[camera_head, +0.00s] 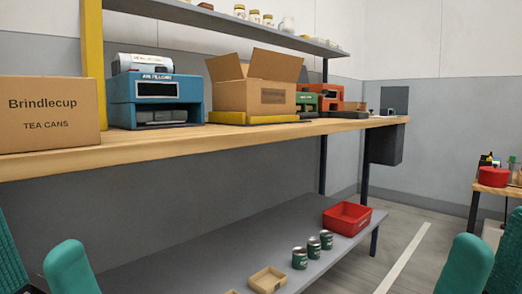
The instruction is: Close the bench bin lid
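The bench bin (387,146) is a dark grey box fixed at the right end of the wooden bench, just below the level of its top. A grey square panel (394,100) stands upright above the bin, behind the bench end, and looks like its lid, raised open. The bench edge hides the bin's opening and the lid's hinge. Teal parts of my arms show at the lower left and lower right corners, far from the bin. Neither gripper is in view.
The bench top (230,134) holds a Brindlecup carton (48,115), a blue machine (158,100), and an open cardboard box (258,97). A lower shelf (200,250) carries cans and a red crate (347,218). Floor is clear right of the bench, before a side table (496,190).

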